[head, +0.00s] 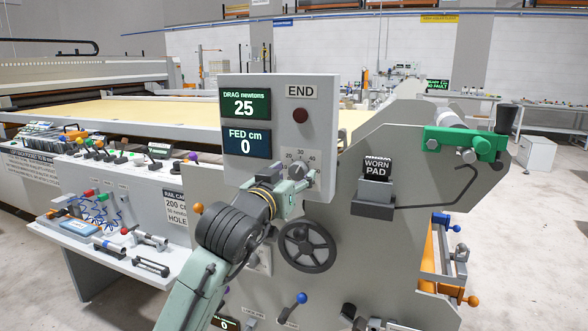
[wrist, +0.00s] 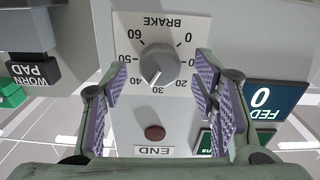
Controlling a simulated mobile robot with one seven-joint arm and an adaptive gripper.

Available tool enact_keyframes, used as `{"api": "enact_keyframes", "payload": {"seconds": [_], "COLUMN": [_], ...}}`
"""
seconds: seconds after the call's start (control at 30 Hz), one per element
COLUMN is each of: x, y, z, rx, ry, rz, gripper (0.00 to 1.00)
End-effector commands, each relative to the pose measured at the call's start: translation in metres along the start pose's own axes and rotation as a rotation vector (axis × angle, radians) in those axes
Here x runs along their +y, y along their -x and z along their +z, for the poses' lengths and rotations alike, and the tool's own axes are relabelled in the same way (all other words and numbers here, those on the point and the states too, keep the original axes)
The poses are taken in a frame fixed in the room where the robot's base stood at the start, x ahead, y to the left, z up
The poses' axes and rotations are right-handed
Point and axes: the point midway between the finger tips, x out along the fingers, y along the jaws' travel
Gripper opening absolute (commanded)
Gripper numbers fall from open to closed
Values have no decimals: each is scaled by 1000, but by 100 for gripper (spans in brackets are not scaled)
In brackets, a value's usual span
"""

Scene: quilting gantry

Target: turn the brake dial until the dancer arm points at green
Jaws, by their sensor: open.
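The brake dial (wrist: 158,66) is a grey knob on a white scale marked 0 to 60, upside down in the wrist view. Its light pointer line sits near 30. In the head view the dial (head: 298,171) is on the grey panel below the END button. My gripper (wrist: 160,92) is open, with purple ridged pads on either side of the dial, apart from it. In the head view my gripper (head: 290,193) is just below the dial. I cannot make out a dancer arm or green mark with certainty.
The drag display (head: 245,104) reads 25 newtons and the fed display (head: 247,144) reads 0 cm. The red END button (head: 300,115) is above the dial. A black handwheel (head: 307,246) is below my gripper. A WORN PAD box (head: 374,205) is to the right.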

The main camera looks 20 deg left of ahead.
Motion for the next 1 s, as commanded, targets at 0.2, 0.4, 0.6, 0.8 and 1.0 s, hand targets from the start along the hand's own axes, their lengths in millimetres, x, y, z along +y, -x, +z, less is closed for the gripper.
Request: {"api": "enact_keyframes", "payload": {"seconds": [0.2, 0.4, 0.6, 0.8, 1.0], "x": [0, 0, 0, 0, 0], "y": [-11, -11, -11, -11, -10], "z": [0, 0, 0, 0, 0], "rx": [1, 1, 1, 1, 1], "ry": [-1, -1, -1, -1, -1], "rz": [0, 0, 0, 0, 0], "gripper": [54, 54, 41, 28, 14]}}
